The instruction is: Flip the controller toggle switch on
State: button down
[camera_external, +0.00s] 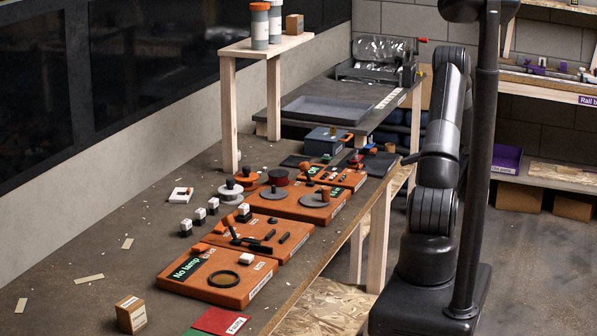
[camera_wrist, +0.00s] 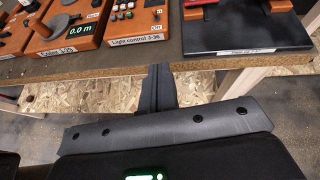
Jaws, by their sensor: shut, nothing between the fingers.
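Orange control boxes stand on the workbench (camera_external: 130,215). In the wrist view the box labelled "Light control J-36" (camera_wrist: 137,40) is at the top centre, with small buttons and a small light-coloured part beside an "OFF" label (camera_wrist: 155,28). I cannot tell for sure which part is the controller toggle switch or how it is set. My gripper (camera_wrist: 159,70) is shut and empty, its fingers pointing toward the bench's front edge below that box and apart from it. In the external view my gripper is small and dark beside the bench's right edge.
The wooden bench edge (camera_wrist: 200,66) crosses in front. A raised shelf (camera_external: 262,47) with bottles stands over the bench.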

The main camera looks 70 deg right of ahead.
dwell(0.3)
jog(key=x, duration=1)
jog(key=shift+w+f, duration=0.1)
jog(key=shift+w+a+r, duration=0.1)
jog(key=shift+w+r, duration=0.2)
jog(key=shift+w, duration=0.3)
jog(key=shift+w+a+r, duration=0.15)
jog(key=shift+w+r, duration=0.1)
jog(key=shift+w, duration=0.3)
jog(key=shift+w+r, duration=0.2)
jog(key=shift+w, duration=0.4)
jog(key=shift+w+a+r, duration=0.1)
